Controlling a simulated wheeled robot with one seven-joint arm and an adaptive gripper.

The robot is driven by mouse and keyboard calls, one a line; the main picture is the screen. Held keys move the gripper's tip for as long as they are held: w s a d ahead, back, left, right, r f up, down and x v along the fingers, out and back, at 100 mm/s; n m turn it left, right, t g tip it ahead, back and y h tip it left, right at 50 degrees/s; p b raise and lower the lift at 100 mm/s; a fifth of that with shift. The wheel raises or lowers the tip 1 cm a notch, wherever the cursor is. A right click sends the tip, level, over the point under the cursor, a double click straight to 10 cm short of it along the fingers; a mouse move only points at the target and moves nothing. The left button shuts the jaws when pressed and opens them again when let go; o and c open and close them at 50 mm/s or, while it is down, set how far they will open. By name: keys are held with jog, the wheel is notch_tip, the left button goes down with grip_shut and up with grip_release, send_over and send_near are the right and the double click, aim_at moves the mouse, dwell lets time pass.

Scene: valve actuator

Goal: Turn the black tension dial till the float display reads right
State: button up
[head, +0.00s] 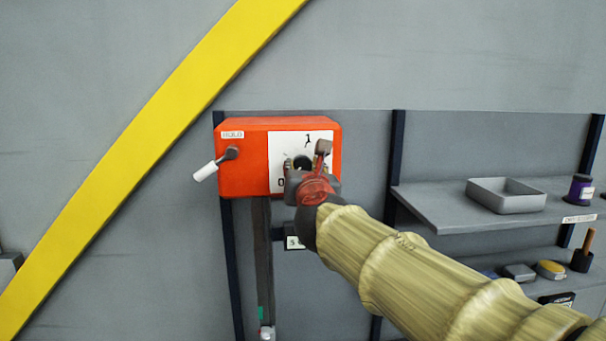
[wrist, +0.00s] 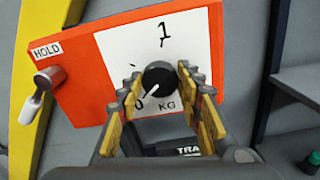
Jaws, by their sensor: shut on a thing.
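The black dial (wrist: 158,77) is on the white face (wrist: 121,48) of an orange box (wrist: 80,92). The face bears a 1 at the top, a 0 at lower left and KG below. A white line on the dial points down-left, towards the 0. My gripper (wrist: 160,79) is shut on the dial, with a yellow-padded finger on each side. In the head view my gripper (head: 308,172) hides part of the dial and face. A small dark panel (head: 295,242) hangs below the box; its marking is too small to read. I cannot make out a float display.
A white-handled lever (head: 205,171) marked HOLD sticks out at the box's left. A yellow diagonal beam (head: 130,155) crosses the wall further left. At right, a grey shelf (head: 445,207) carries a tray (head: 506,196) and a purple spool (head: 580,188).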

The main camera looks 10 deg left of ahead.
jog(key=m+b, duration=0.4)
jog(key=m, duration=0.1)
jog(key=shift+f+b, duration=0.2)
jog(key=shift+b, duration=0.1)
jog(key=m+b, duration=0.3)
jog(key=m, duration=0.2)
jog(key=shift+d, duration=0.1)
jog(key=m+b, duration=0.4)
jog(key=m, duration=0.1)
jog(key=shift+f, duration=0.15)
jog(key=m+b, duration=0.5)
jog(key=m, duration=0.3)
jog(key=m+b, duration=0.5)
jog(key=m, duration=0.3)
jog(key=m+b, duration=0.5)
jog(key=m, duration=0.3)
jog(key=shift+w+a+f+m, duration=0.1)
jog(key=shift+a+f+m, duration=0.2)
jog(key=shift+m, duration=0.1)
jog(key=o, duration=1.2)
jog(key=shift+r, duration=0.3)
jog(key=shift+c, duration=0.2)
